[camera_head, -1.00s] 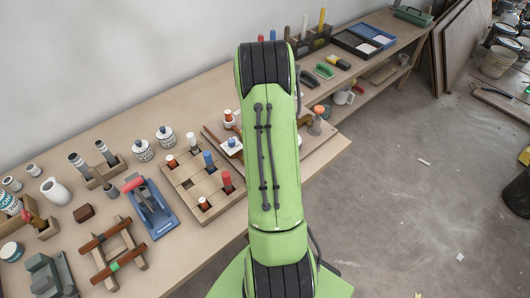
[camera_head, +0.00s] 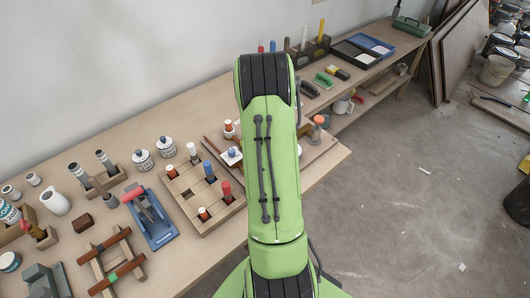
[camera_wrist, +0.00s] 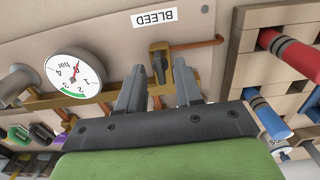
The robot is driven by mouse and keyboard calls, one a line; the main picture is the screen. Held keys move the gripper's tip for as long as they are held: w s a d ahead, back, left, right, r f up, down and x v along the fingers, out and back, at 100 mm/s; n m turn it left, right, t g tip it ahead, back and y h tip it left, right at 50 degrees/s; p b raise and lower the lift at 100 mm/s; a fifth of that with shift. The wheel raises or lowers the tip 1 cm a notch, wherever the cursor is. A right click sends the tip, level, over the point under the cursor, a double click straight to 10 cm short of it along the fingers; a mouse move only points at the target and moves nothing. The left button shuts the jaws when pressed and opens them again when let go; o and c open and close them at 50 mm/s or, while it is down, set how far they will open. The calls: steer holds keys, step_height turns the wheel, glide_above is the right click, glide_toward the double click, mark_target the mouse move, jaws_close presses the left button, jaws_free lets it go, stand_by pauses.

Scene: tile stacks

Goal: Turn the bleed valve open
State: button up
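The bleed valve (camera_wrist: 159,52) shows in the wrist view, a brass-brown fitting on a pipe below an upside-down BLEED label (camera_wrist: 168,17). A dark part of it points down toward my gripper. My gripper (camera_wrist: 160,72) is open, its two grey fingers apart on either side of the valve's lower part. I cannot tell whether either finger touches it. In the head view my green arm covers the gripper and the valve.
A round pressure gauge (camera_wrist: 75,73) sits left of the valve on the same board. A wooden rack with red and blue cylinders (camera_wrist: 292,50) stands close on the right. In the head view the bench (camera_head: 190,105) is crowded left of my arm.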

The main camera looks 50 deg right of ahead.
step_height(320, 180, up, 15)
steer(key=p, duration=0.2)
steer(key=shift+r, duration=0.1)
